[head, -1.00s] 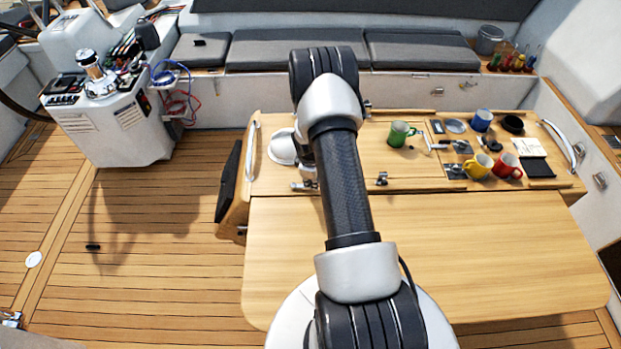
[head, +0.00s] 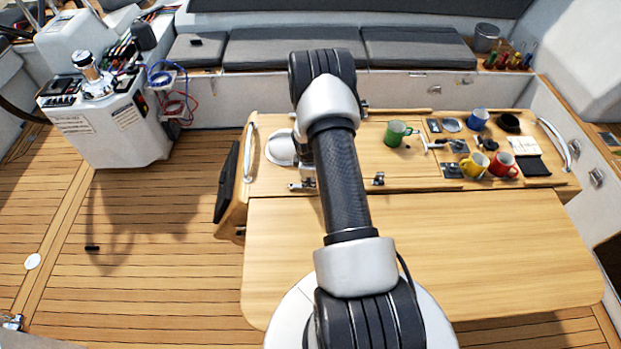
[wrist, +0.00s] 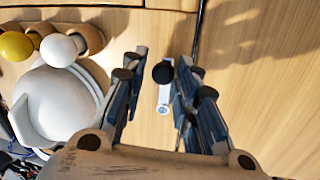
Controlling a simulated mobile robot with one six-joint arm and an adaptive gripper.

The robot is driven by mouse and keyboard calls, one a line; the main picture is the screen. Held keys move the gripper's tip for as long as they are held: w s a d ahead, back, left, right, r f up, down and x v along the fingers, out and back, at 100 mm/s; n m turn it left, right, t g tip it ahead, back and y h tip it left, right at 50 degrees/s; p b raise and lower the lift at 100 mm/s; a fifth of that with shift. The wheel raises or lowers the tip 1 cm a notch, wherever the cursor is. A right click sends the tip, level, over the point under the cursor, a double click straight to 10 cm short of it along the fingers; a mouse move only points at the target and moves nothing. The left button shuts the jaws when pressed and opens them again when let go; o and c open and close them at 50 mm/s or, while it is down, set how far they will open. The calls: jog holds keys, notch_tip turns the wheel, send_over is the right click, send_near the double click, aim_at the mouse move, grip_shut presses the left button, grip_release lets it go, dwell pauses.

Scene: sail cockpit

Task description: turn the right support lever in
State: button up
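Two small metal levers are mounted at the seam between the table's fixed top and its front leaf. One lever (head: 379,180) is right of my arm. The other (head: 301,186) is just left of my arm, below the white bowl. I cannot tell for certain which one the task calls right. In the wrist view my gripper (wrist: 154,78) is open, its blue-grey fingers spread. A lever with a black knob and light metal arm (wrist: 164,98) shows in the gap between the fingers, seemingly the left one in the head view. Contact cannot be told. My arm hides the gripper in the head view.
The white bowl (head: 281,148) is close to the gripper, with round egg-like items (wrist: 58,50) beside it in the wrist view. A green mug (head: 397,133), yellow mug (head: 474,165) and red mug (head: 503,164) stand farther right. The front leaf (head: 480,240) is bare.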

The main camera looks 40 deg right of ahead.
jog(key=shift+o, duration=1)
jog(key=shift+s, duration=0.1)
notch_tip(320, 180, up, 12)
jog(key=s+a, duration=0.1)
jog(key=a, duration=0.1)
jog(key=shift+s+f, duration=0.15)
jog(key=shift+s, duration=0.05)
